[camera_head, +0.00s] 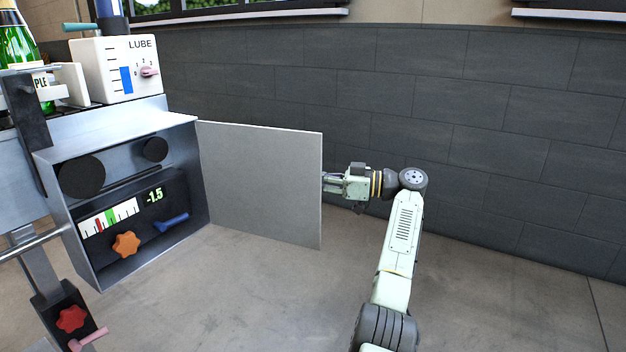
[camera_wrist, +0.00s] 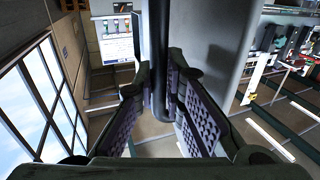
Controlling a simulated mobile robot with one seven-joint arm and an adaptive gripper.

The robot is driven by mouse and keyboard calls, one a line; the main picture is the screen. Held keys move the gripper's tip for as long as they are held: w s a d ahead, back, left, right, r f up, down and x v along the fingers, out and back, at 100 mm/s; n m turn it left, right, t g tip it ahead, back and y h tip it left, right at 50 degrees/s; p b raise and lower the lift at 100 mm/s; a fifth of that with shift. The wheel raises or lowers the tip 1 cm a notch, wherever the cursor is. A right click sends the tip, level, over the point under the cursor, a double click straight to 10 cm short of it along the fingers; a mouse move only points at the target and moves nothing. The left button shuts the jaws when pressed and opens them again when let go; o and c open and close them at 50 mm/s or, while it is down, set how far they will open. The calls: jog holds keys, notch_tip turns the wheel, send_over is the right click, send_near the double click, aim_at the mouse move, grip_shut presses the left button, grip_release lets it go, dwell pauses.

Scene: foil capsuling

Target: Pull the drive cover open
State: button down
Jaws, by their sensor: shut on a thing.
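The drive cover (camera_head: 262,182) is a flat grey panel. It stands swung wide open, out from the right side of the drive box (camera_head: 200,205), so the inside of the box shows. My gripper (camera_head: 328,182) is at the cover's far right edge, with its tips partly hidden behind the panel in the head view. In the wrist view my gripper (camera_wrist: 160,88) is shut on a dark upright handle bar (camera_wrist: 158,45), with the grey cover (camera_wrist: 212,40) just behind it. The handle is hidden in the head view.
Inside the box are two dark pulleys (camera_head: 82,176), a gauge reading -1.5, an orange knob (camera_head: 126,245) and a blue lever (camera_head: 171,222). A white LUBE tank (camera_head: 112,82) sits above. A dark tiled wall (camera_head: 470,130) stands behind my arm. The floor before the cover is clear.

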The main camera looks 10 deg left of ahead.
jog(key=c, duration=1.9)
grip_release()
jog(key=shift+d, duration=5.95)
